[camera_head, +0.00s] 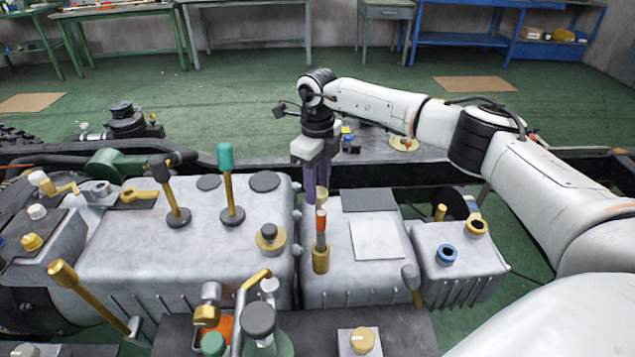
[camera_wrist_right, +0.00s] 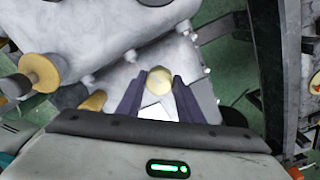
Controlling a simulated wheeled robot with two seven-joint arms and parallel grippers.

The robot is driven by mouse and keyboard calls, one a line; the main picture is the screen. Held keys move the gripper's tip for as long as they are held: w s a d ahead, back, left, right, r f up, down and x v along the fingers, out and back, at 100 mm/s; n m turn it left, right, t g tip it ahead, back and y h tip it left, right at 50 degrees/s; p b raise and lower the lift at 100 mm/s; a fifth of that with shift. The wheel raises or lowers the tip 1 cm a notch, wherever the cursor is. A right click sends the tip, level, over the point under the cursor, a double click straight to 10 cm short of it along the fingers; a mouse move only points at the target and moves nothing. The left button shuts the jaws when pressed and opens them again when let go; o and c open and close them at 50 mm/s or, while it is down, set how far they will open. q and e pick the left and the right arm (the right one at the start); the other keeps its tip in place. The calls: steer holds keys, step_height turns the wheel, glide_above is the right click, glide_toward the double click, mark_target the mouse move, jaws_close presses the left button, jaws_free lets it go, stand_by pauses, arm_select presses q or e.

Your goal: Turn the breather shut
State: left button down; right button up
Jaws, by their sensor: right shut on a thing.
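A small pale-yellow round cap (camera_wrist_right: 159,80), which I take to be the breather, sits at the edge of a grey housing in the right wrist view. My right gripper (camera_wrist_right: 158,88) has its two purple fingers on either side of it, shut on it. In the head view the right gripper (camera_head: 316,190) points down at the back edge of the middle grey housing (camera_head: 340,278), and the cap (camera_head: 322,194) shows partly between the fingers. Its lower part is hidden behind a red-and-orange-topped lever. My left gripper is not in view.
A dark-topped brass fitting (camera_head: 270,238), a green-topped lever (camera_head: 227,185) and a black-topped lever (camera_head: 170,190) stand to the left. A dark chassis rail (camera_head: 400,173) runs behind.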

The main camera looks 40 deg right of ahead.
steer(key=shift+r+m, duration=0.15)
steer(key=shift+m, duration=0.75)
steer(key=o, duration=1.1)
steer(key=shift+c, duration=0.2)
step_height(320, 180, up, 10)
steer(key=b, duration=0.1)
